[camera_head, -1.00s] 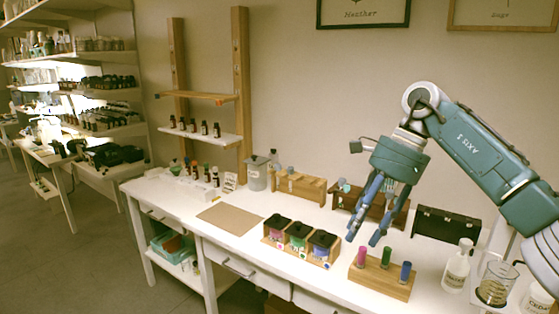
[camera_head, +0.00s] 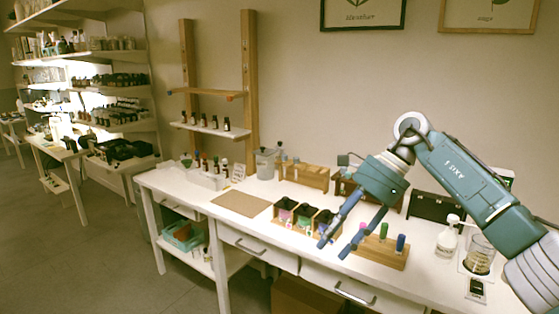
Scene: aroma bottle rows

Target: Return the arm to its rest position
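My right arm comes in from the right, its teal and white links reaching over the white bench (camera_head: 225,222). My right gripper (camera_head: 333,250) points down and to the left. Its two blue fingers are apart with nothing between them, so it is open and empty. In the picture the fingertips overlap the bench's front edge, in front of the right end of a wooden box of dark-lidded jars (camera_head: 284,217). The fingers partly hide that box and the left end of a wooden block with coloured tubes (camera_head: 385,253). My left gripper is not in view.
A brown mat (camera_head: 240,204) lies on the bench. A two-tier rack (camera_head: 205,131) holds small dark bottles. A dark case (camera_head: 432,207), a white pump bottle (camera_head: 447,240) and a glass beaker (camera_head: 479,256) stand close to my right arm. Open floor lies left of the bench.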

